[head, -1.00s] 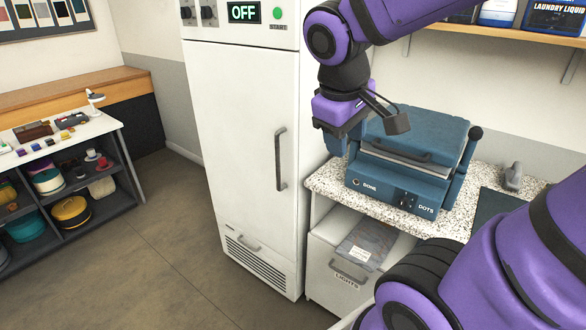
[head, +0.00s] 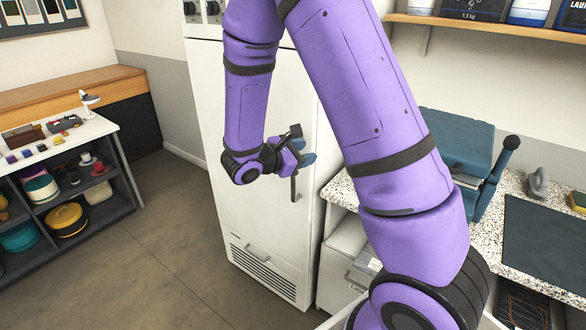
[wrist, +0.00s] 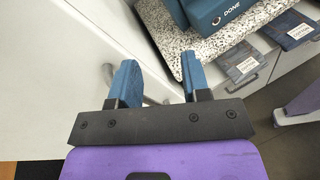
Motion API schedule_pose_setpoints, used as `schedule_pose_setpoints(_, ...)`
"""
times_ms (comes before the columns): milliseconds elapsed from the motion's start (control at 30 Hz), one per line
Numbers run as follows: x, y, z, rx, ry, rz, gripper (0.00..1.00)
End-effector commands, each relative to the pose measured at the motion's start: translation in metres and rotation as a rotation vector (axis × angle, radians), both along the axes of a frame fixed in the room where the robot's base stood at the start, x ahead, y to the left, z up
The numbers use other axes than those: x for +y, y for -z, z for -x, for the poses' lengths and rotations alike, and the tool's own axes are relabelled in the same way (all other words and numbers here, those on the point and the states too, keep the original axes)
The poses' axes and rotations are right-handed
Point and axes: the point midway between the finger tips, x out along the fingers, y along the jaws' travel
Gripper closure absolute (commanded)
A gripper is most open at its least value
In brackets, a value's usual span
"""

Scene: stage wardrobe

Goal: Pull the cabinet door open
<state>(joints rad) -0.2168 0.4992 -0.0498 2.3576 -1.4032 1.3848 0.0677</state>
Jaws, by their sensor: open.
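The tall white cabinet (head: 262,215) stands in the middle of the head view with its door shut. The lower end of its grey vertical handle (head: 294,188) shows just below my gripper (head: 306,160); the upper part is hidden behind my gripper. The door also fills the left of the wrist view (wrist: 50,70). My gripper has two blue fingers, which are apart with nothing seen between them in the wrist view (wrist: 160,78). There a grey piece that looks like the handle (wrist: 107,76) lies just left of the left finger, outside the gap. I cannot tell whether they touch.
A speckled counter (head: 340,190) with a blue press (head: 455,140) stands right of the cabinet, partly behind my arm. White bins are under it. A shelf unit (head: 60,215) with coloured items is at the left. The floor (head: 165,240) before the cabinet is clear.

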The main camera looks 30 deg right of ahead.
Motion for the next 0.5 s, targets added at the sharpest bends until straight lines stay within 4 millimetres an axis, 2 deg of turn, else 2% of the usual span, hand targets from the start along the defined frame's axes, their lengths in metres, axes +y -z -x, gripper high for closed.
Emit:
schedule_pose_setpoints(33,0.003,0.016,-0.009,0.045,-0.052,0.043,0.57)
schedule_pose_setpoints(300,0.024,0.089,-0.051,0.210,-0.339,0.223,0.57)
schedule_pose_setpoints(500,0.037,0.125,-0.063,0.271,-0.472,0.286,0.57)
